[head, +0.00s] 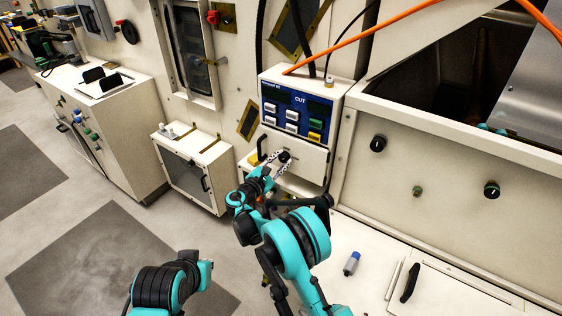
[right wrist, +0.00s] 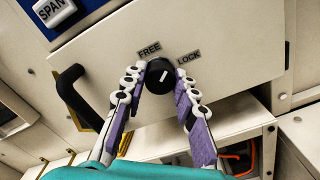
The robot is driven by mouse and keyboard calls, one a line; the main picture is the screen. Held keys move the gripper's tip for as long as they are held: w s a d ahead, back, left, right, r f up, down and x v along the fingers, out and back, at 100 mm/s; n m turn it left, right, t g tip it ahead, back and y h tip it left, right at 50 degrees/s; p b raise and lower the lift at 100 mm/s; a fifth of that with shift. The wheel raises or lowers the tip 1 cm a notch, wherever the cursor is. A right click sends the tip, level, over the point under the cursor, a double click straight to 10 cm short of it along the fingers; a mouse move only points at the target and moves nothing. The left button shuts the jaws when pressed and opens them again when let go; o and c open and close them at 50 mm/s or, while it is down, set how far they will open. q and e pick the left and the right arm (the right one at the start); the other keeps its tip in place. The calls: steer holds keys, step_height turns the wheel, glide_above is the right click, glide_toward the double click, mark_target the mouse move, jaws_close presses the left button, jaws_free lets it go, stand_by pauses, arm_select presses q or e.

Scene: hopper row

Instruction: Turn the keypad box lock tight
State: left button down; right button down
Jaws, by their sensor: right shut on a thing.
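The keypad box (head: 332,112) is a cream box on the wall with a blue button panel. Its lock is a round black knob (right wrist: 158,88) on the cream front plate (right wrist: 225,50) below the panel. In the right wrist view the labels FREE and LOCK stand above the knob. Its short white mark points up and right, roughly between the labels. My right gripper (right wrist: 159,80) has its purple-padded fingers on both sides of the knob and is shut on it. In the head view my right gripper (head: 273,163) partly covers the knob. My left arm shows low in the head view; its gripper does not show.
A black handle (right wrist: 72,97) sits left of the knob on the same plate. A low cabinet (head: 192,170) stands left of the box, and a large cream hopper front (head: 450,165) stands right. A blue-grey cylinder (head: 352,263) lies on the pale surface below. An orange cable crosses above.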

steer(key=m, duration=0.3)
steer(key=shift+m, duration=2.3)
steer(key=c, duration=1.2)
jaws_free()
steer(key=v, duration=0.7)
steer(key=shift+s+a, duration=0.1)
steer(key=shift+s, duration=0.15)
